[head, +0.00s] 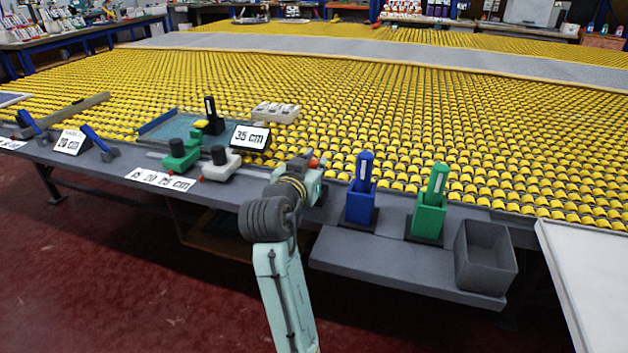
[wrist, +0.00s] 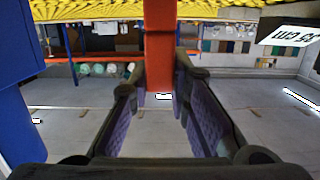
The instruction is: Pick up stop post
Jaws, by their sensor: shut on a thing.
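A red-orange post, seemingly the stop post (wrist: 160,62), stands upright between my fingers in the wrist view. My gripper (wrist: 160,92) is shut on it, with a purple-padded finger on each side. In the head view my gripper (head: 312,180) is over the front edge of the bench, left of the blue holder. Only a small red tip of the post (head: 314,163) shows there; my arm hides the rest. I cannot tell whether its foot is still in a holder.
A blue holder with a blue post (head: 361,205), a green holder with a green post (head: 429,215) and an empty grey bin (head: 486,258) stand to the right. A 35 cm sign (head: 250,137) and green and white blocks with black knobs stand left. Yellow rollers fill the back.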

